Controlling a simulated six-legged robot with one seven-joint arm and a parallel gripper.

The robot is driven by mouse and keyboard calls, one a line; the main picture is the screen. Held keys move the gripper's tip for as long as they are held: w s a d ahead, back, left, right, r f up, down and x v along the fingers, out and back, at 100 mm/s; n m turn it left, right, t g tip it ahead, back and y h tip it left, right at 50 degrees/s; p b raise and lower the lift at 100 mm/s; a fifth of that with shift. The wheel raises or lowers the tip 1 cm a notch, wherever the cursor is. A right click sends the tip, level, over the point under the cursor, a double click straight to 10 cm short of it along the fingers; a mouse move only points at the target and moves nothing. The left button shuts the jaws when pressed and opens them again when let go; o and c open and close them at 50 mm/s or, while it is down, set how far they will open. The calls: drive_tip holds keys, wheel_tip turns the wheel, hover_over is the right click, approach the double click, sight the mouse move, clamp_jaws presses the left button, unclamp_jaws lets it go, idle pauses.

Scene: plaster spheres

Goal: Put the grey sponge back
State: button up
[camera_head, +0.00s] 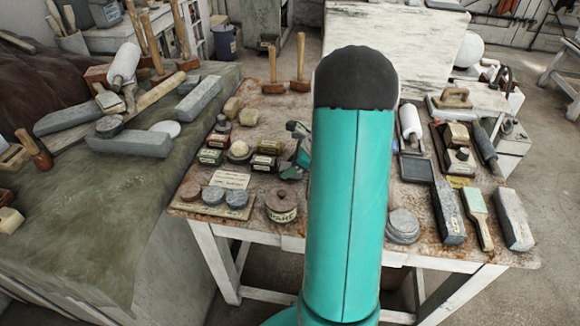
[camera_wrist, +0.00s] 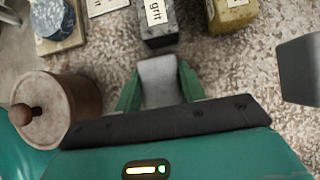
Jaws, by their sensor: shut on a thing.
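My gripper (camera_wrist: 158,88) is shut on a light grey block, which looks like the grey sponge (camera_wrist: 160,78). The block sits between the two green fingers, and its lower end is hidden by the gripper body. Just beyond the fingertips stands a dark grey block marked "grit" (camera_wrist: 156,36); I cannot tell whether it touches the held block. In the head view my gripper (camera_head: 296,152) shows partly left of my teal arm, low over the worktable (camera_head: 335,218). The sponge cannot be made out there.
A lidded brown pot (camera_wrist: 62,108) is close left of my gripper. A yellowish block (camera_wrist: 232,13) lies ahead right, and a grey piece (camera_wrist: 300,72) at the right edge. Round stones (camera_head: 212,195) and small labelled blocks (camera_head: 210,157) crowd the table's left half. My arm hides its middle.

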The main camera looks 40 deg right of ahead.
drive_tip(key=shift+f, duration=0.2)
drive_tip(key=o, duration=0.9)
drive_tip(key=shift+r, duration=0.1)
